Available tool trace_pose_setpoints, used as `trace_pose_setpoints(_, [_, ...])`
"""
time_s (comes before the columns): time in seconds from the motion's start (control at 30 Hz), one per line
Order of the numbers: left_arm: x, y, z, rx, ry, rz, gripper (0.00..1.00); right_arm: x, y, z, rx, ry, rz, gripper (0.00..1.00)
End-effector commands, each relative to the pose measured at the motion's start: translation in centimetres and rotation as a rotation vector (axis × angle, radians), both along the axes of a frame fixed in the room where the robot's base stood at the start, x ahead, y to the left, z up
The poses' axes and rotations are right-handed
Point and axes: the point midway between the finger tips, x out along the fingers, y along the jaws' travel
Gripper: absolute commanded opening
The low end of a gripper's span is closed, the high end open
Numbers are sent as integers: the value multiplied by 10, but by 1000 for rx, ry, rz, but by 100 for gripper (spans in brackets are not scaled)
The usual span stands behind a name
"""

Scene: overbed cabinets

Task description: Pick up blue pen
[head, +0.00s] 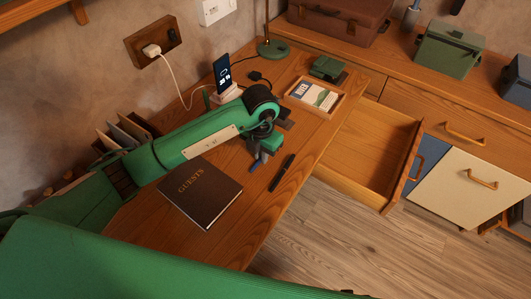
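The blue pen (256,164) lies on the wooden desk (236,232), with a short blue part showing just below my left gripper (265,153). The rest of it is hidden by the gripper. My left gripper reaches in over the desk from the left, at the pen. Whether its fingers touch the pen or are closed cannot be made out. A black pen (282,173) lies just to the right. My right gripper is not in view.
A dark guest book (200,192) lies left of the pens. A tray with cards (315,95), a phone on a stand (223,75) and a green lamp base (272,48) stand farther back. An open, empty drawer (368,150) juts out at the right.

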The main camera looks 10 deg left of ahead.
Motion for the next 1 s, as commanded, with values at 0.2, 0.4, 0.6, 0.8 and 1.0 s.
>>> trace_pose_setpoints(0.2, [0, 0, 0, 0, 0, 0, 0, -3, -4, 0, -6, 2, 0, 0])
trace_pose_setpoints(0.4, [0, 0, 0, 0, 0, 0, 0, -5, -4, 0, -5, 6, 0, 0])
trace_pose_setpoints(0.6, [0, 0, 3, 1, -1, 0, 0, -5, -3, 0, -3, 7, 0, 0])
trace_pose_setpoints(0.8, [1, 0, 23, 0, -3, 1, 0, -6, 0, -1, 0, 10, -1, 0])
trace_pose_setpoints(1.0, [2, 0, 71, 0, -8, -1, 0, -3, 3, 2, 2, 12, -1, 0])
